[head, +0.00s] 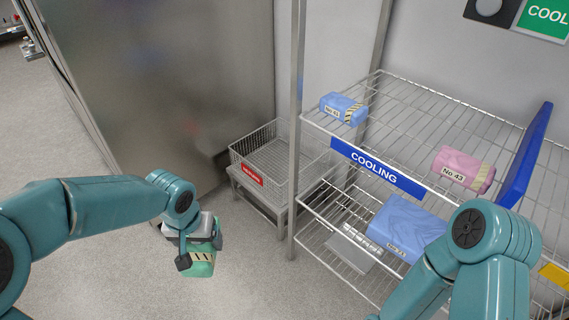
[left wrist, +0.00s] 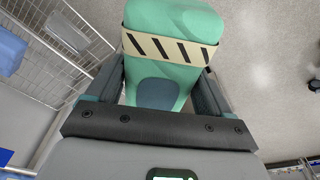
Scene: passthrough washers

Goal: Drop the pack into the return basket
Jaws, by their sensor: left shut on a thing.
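The pack is a green wrapped bundle (head: 200,264) with a cream band and dark diagonal stripes. My left gripper (head: 198,250) is shut on it and holds it over the floor, left of and in front of the basket. In the left wrist view the pack (left wrist: 170,75) sits between both fingers (left wrist: 160,100). The return basket (head: 265,158) is a wire basket with a red label, on a low grey stand; it looks empty. My right arm shows at the lower right, but its gripper is out of the picture.
A wire shelf rack (head: 380,178) with a blue COOLING sign stands right of the basket. It holds a small blue pack (head: 342,108), a pink pack (head: 464,170) and a larger blue pack (head: 405,228). A metal post (head: 296,130) rises beside the basket. Floor at left is clear.

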